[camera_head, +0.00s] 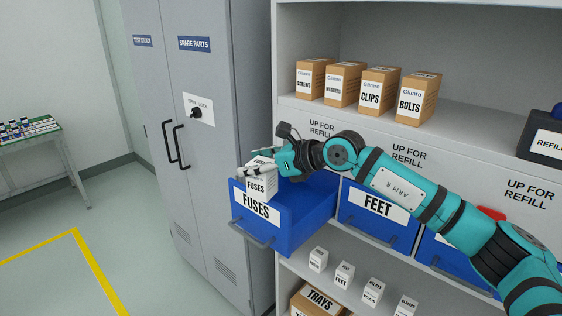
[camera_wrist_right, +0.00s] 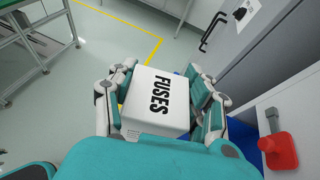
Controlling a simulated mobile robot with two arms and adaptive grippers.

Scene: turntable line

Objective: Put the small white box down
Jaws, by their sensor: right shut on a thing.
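The small white box (camera_head: 258,184), labelled FUSES, is in my right gripper (camera_head: 262,170), above the pulled-out blue FUSES drawer (camera_head: 291,222). In the right wrist view my right gripper (camera_wrist_right: 160,95) is shut on the white box (camera_wrist_right: 155,100), with a finger on each side and the FUSES label facing the camera. In the head view the box overlaps the drawer's front rim; whether it touches the drawer is unclear. My left gripper is in neither view.
A blue FEET drawer (camera_head: 379,212) is right of the open one. Cartons (camera_head: 369,88) stand on the shelf above, small white boxes (camera_head: 344,273) on the shelf below. A grey cabinet (camera_head: 205,180) stands left. A red object (camera_wrist_right: 279,148) shows at the wrist view's right.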

